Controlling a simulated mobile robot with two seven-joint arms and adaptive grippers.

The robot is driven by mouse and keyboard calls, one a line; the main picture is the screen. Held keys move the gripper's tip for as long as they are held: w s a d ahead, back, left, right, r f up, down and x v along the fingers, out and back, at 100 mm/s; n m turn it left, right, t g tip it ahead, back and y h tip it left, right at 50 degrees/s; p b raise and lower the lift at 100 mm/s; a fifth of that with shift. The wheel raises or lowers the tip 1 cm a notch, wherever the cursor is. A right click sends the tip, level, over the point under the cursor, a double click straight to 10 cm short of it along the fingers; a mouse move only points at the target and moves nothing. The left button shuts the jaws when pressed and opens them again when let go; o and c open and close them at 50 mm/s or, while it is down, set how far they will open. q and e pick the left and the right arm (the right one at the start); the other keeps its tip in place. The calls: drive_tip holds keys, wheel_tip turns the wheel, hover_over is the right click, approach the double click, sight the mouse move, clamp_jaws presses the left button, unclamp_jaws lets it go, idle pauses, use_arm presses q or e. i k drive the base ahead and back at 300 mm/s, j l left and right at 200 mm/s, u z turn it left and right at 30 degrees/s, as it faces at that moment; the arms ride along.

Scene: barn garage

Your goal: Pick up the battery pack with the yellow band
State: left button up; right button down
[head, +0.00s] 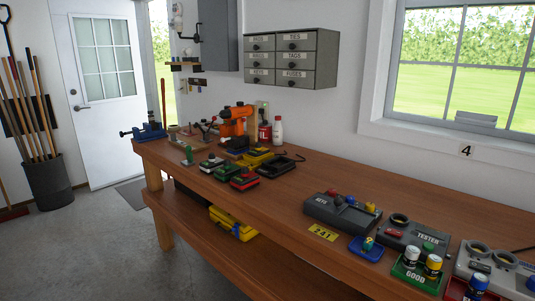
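Several small dark battery packs sit toward the far left end of the wooden workbench (330,208). One has a pale top (211,163), one has green on it (229,171), and one has red on it (244,181). Yellow shows on a low item (256,157) just behind them; I cannot tell whether it is a pack with a yellow band or a holder. A squat cylinder with a yellow top (433,264) stands in the green GOOD tray (414,279) at the near right. Neither of my grippers shows.
An orange drill (238,122), bottles (277,130) and a black tray (282,164) are behind the packs. A grey box (342,213), a blue tray (366,249) and a TESTER unit (412,238) stand right. A yellow case (232,224) lies on the lower shelf.

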sight(259, 152)
drive_tip(key=j+z, duration=0.1)
drive_tip(key=z, duration=0.25)
drive_tip(key=i+j+z, duration=0.1)
drive_tip(key=z, duration=0.25)
drive_tip(key=j+z, duration=0.2)
drive_tip(key=z, duration=0.15)
drive_tip(key=j+z, duration=0.3)
drive_tip(key=j, duration=0.15)
drive_tip(key=j+z, duration=0.25)
drive_tip(key=j, duration=0.25)
drive_tip(key=j+z, duration=0.1)
drive_tip(key=j, duration=0.35)
drive_tip(key=k+j+z, duration=0.15)
drive_tip(key=j, duration=0.3)
